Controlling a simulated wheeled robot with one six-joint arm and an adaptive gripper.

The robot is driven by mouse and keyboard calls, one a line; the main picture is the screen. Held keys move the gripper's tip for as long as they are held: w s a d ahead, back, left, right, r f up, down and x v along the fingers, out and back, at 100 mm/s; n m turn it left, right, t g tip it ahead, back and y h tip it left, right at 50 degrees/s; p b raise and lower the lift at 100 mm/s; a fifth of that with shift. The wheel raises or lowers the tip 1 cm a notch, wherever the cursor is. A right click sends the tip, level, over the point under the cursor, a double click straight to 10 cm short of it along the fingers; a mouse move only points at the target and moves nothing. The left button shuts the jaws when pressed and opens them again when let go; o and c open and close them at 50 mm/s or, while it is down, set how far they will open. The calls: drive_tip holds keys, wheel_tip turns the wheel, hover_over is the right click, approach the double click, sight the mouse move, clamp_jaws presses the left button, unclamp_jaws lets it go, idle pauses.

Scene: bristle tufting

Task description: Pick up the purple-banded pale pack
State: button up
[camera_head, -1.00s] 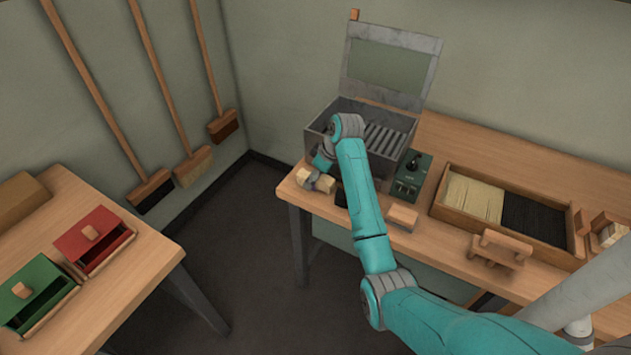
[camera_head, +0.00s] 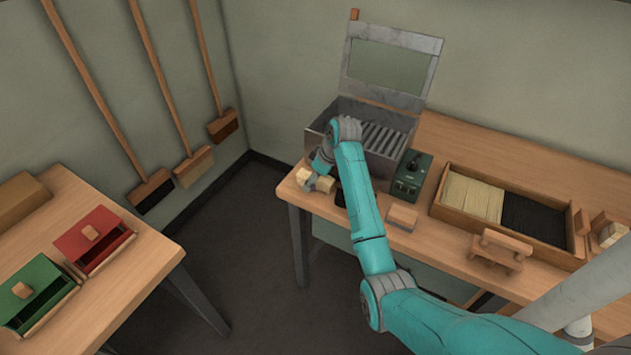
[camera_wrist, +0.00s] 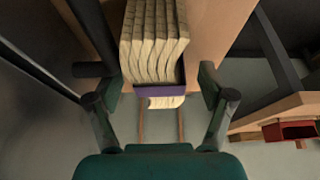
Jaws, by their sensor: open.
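The pale pack (camera_wrist: 155,40), ribbed like bundled bristles, lies in the middle of the wrist view with its purple band (camera_wrist: 160,91) across the near end. My gripper (camera_wrist: 155,85) is open, with one finger on each side of the pack and a visible gap on both sides. In the head view the pack (camera_head: 327,178) shows as a pale block at the left front corner of the bench. My gripper (camera_head: 316,178) is over it there and partly hides it, and its band cannot be made out.
A grey metal box (camera_head: 330,113) with a raised lid stands just behind the gripper. A dark green control box (camera_head: 412,178) and a small wooden block (camera_head: 402,217) are to the right. A wooden tray (camera_head: 450,214) of bristles lies farther right. The bench's left edge is close by.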

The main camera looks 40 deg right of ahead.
drive_tip(key=c, duration=1.3)
